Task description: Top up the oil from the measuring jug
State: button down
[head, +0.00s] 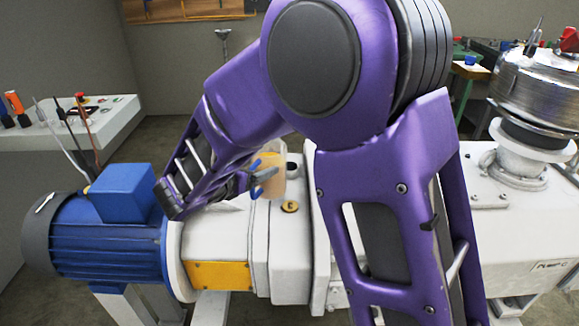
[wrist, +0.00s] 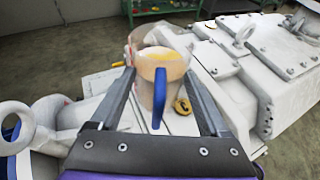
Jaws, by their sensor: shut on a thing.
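The measuring jug (head: 272,180) is clear, with orange-yellow oil inside and a blue handle. It is above the white pump housing (head: 215,236). My gripper (head: 254,181) is shut on the jug at its handle side. In the wrist view the jug (wrist: 170,66) is between and beyond the fingers of my gripper (wrist: 158,82), with the blue handle towards me. A brass-yellow round cap (head: 290,207) lies on the housing beside the jug. It also shows in the wrist view (wrist: 183,106). A dark round opening (head: 293,161) shows just behind the jug.
A blue motor (head: 110,240) is at the left of the pump. A metal cylinder (head: 540,88) stands on the pump's right end. My arm hides the middle of the pump.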

jog(key=shift+s+a+r, duration=0.15)
jog(key=shift+s, duration=0.2)
jog(key=shift+w, duration=0.15)
dwell(0.3)
